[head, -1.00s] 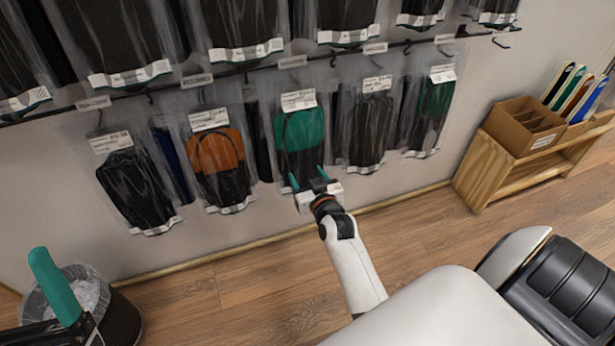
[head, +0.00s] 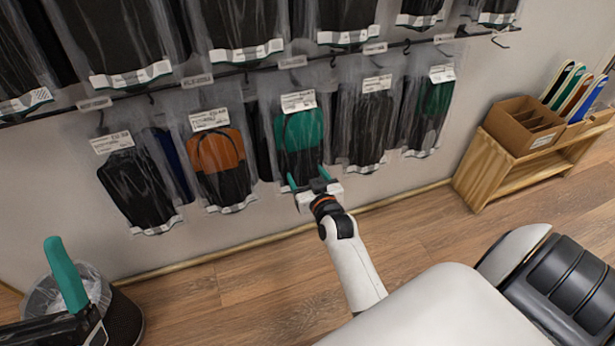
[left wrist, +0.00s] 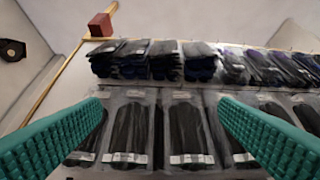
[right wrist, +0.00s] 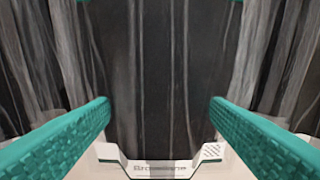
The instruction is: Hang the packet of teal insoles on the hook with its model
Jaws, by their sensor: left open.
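The packet of teal insoles (head: 300,130), teal above and black below with a white label at its top, hangs in the lower row under the rail. Another packet with some teal (head: 434,98) hangs farther right. My right gripper (head: 308,181) is at the lower end of the teal packet, fingers apart. In the right wrist view, the packet's black lower part (right wrist: 160,80) and white bottom strip show beyond the open fingers (right wrist: 160,105). One teal finger of my left gripper shows at the lower left of the head view. In the left wrist view, my left gripper (left wrist: 160,105) is open and empty.
A black packet (head: 140,190), an orange and black packet (head: 222,165) and a dark packet (head: 370,125) hang nearby. A lined bin (head: 120,318) stands at lower left. A wooden shelf (head: 480,170) with a cardboard box (head: 520,125) stands at right.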

